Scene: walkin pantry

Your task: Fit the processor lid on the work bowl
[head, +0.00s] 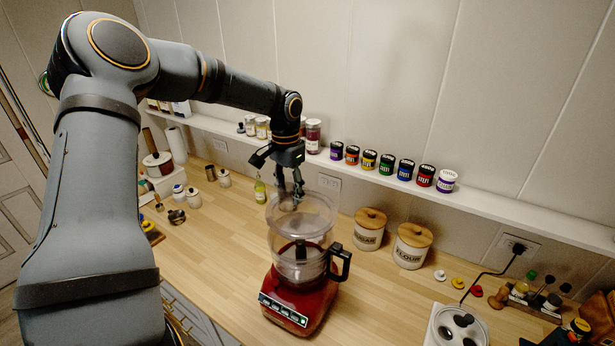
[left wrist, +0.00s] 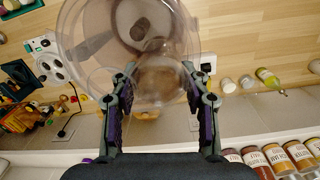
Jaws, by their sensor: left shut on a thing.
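The clear processor lid (head: 318,213) is in my left gripper (head: 291,197), whose fingers are closed on its upright feed tube. The left wrist view shows the lid (left wrist: 95,60) as a see-through disc, with the tube between the fingertips (left wrist: 157,88). The clear work bowl (head: 302,262), with a black handle (head: 341,264), stands upright on the red processor base (head: 292,302). The lid is over the bowl and overlaps its top in the head view. I cannot tell whether their rims touch. My right gripper is not in view.
Sugar (head: 368,229) and flour (head: 412,246) canisters stand right of the processor. A bottle (head: 260,190) stands behind it, to the left. A wall shelf (head: 480,200) with several coloured jars runs behind. A socket with a cord (head: 514,247) is at right. Counter left of the base is clear.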

